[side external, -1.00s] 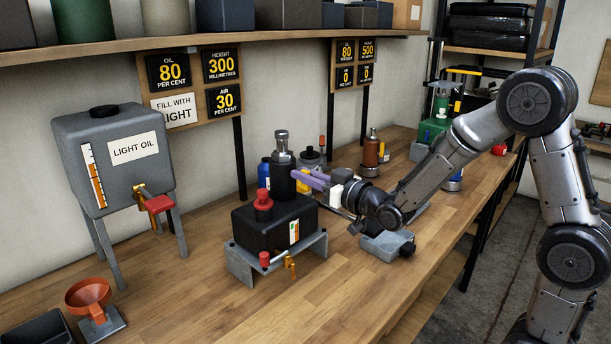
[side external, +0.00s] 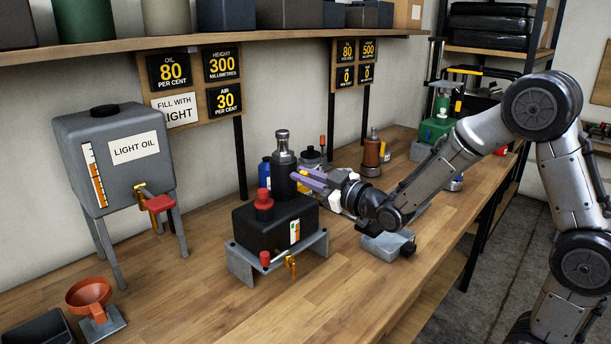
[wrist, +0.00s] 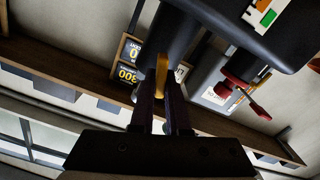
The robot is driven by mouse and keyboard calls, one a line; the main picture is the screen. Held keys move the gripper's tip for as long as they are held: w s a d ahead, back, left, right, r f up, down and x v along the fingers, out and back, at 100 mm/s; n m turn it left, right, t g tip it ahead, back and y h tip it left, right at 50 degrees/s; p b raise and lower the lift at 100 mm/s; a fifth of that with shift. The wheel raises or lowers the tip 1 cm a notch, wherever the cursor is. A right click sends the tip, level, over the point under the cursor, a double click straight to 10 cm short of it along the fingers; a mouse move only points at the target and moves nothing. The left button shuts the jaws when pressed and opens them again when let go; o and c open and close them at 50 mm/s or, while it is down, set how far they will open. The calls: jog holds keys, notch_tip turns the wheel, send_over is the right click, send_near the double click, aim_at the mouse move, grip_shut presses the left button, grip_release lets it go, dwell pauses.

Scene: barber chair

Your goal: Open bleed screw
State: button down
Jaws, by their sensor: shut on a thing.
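The black pump unit (side external: 262,232) stands on a grey metal bracket with a black upright cylinder (side external: 282,185) on top. My gripper (side external: 298,178), with purple fingers, reaches in from the right against the cylinder's side. In the wrist view its fingers (wrist: 162,100) are closed on a small brass piece, seemingly the bleed screw (wrist: 162,72), at the dark cylinder body. In the side view the fingers hide this piece. A red cap (side external: 263,199) sits on the unit, and a brass tap (side external: 291,264) is at its front.
The grey light-oil tank (side external: 115,165) with a red-handled tap stands at left. An orange funnel (side external: 88,293) is at front left. A grey block (side external: 388,246) lies below my wrist. Bottles stand behind the cylinder. The front middle of the bench is clear.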

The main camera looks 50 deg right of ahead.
jog(key=n, duration=0.4)
jog(key=shift+a+f+n, duration=0.15)
jog(key=shift+a+n, duration=0.05)
jog(key=shift+n, duration=0.1)
jog(key=shift+a+f+n, duration=0.1)
jog(key=shift+f+n, duration=0.05)
jog(key=shift+n, duration=1.65)
jog(key=c, duration=0.9)
grip_release()
jog(key=s, duration=1.4)
jog(key=shift+w, duration=0.1)
